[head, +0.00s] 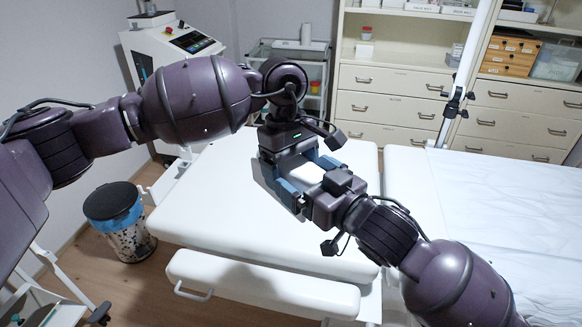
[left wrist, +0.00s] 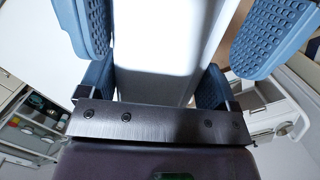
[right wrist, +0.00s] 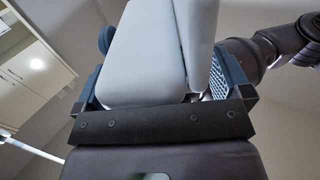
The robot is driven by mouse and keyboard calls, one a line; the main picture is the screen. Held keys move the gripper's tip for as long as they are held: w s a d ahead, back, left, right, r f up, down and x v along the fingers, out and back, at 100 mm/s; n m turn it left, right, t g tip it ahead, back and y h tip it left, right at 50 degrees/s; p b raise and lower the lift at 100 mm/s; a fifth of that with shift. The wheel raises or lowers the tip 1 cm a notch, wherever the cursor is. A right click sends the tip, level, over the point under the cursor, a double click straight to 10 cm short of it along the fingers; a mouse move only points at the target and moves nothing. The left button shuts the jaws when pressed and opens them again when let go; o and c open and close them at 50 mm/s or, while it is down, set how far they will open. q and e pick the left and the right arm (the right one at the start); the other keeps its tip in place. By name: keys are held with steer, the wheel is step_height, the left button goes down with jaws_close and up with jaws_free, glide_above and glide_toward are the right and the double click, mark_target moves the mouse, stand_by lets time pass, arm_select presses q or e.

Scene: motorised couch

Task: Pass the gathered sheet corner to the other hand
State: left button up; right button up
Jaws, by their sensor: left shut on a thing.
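My left gripper (head: 285,165) and my right gripper (head: 325,185) face each other closely above the couch, and their blue fingers overlap. A white patch (head: 310,173) between them fits the gathered sheet corner, though it blends with the white couch behind. In the left wrist view, a white strip (left wrist: 155,55) lies between my left gripper's fingers, which are shut on the corner. In the right wrist view, my right gripper's fingers (right wrist: 165,75) stand wide apart. Pale surfaces (right wrist: 145,50) show between them, and I cannot tell couch from cloth there. The white sheet (head: 500,200) covers the right couch section.
The bare couch section (head: 205,210) lies under my grippers, with a padded front piece (head: 260,285) below it. A bin (head: 118,215) stands on the floor at left. A device on a white cabinet (head: 165,55), a trolley and drawers (head: 390,95) stand behind.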

steer(key=v, duration=1.2)
steer(key=s+d+f+m+h, duration=0.2)
steer(key=s+d+f+h, duration=0.1)
steer(key=f, duration=0.8)
steer(key=s+d+f+m+g+h, duration=0.1)
steer(key=s+d+f+h, duration=0.3)
steer(key=d+f, duration=0.4)
steer(key=s+d+f+m+g+h, duration=0.1)
steer(key=s+d+f+m+h, duration=0.2)
steer(key=f, duration=1.1)
steer(key=shift+s+d+f+m+h, duration=0.1)
steer(key=shift+d+f+m+h, duration=0.15)
steer(key=shift+d+h, duration=0.35)
steer(key=shift+s+d+f+m+h, duration=0.15)
steer(key=shift+d+m+h, duration=0.15)
steer(key=shift+d, duration=0.5)
steer(key=shift+w, duration=0.1)
